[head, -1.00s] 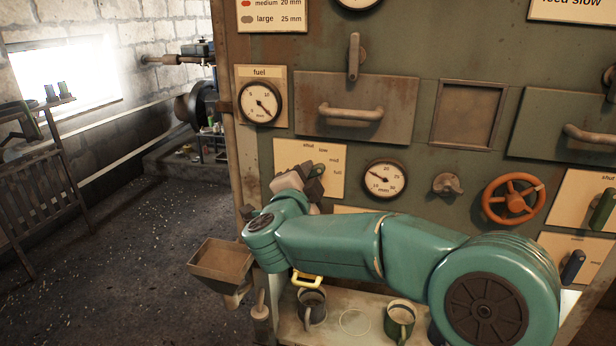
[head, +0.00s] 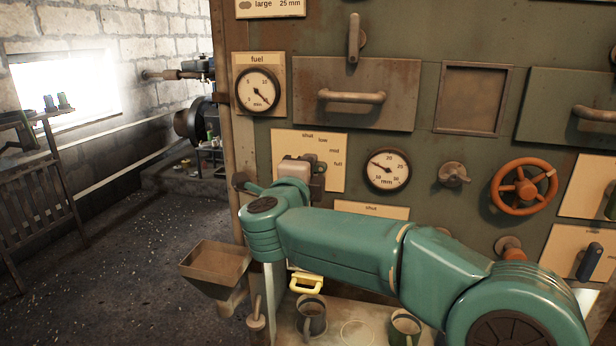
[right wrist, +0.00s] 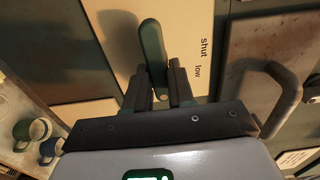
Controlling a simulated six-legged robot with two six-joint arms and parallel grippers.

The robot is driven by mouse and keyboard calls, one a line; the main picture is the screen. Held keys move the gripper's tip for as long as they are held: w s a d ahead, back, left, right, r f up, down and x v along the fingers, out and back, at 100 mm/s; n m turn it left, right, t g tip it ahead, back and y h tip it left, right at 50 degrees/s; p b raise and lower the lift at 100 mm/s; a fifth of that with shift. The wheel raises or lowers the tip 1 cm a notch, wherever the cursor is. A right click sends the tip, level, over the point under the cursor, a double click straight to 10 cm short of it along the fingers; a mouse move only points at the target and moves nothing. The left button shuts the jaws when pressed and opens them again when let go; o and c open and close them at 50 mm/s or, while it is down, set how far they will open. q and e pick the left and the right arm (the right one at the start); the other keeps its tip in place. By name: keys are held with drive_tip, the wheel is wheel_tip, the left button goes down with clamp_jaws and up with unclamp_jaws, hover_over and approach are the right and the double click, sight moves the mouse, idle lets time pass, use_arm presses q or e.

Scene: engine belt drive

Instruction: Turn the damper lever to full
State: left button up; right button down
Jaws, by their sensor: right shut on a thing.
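A pale plate (head: 335,150) on the panel is marked shut, low, mid and full. Its marks shut and low also show in the right wrist view (right wrist: 205,48). My right gripper (head: 314,180) is in front of this plate, near the full mark. In the right wrist view its fingers (right wrist: 160,85) are shut on a dark green lever (right wrist: 152,45) lying almost along them. In the head view the gripper and wrist hide the lever, so I cannot tell exactly which mark it points at. My left gripper is not in view.
A dial (head: 387,170) is just right of the plate and a fuel gauge (head: 258,91) is above left. A drawer handle (head: 352,97) sticks out above. A hopper (head: 213,266) and mugs (head: 311,316) are below. An orange handwheel (head: 523,186) is farther right.

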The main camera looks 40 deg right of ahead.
idle(0.5)
drive_tip(key=c, duration=1)
unclamp_jaws()
drive_tip(key=shift+a, duration=0.1)
drive_tip(key=b+v, duration=0.2)
drive_tip(key=v, duration=1.4)
drive_tip(key=shift+s, duration=0.15)
drive_tip(key=shift+a, duration=0.1)
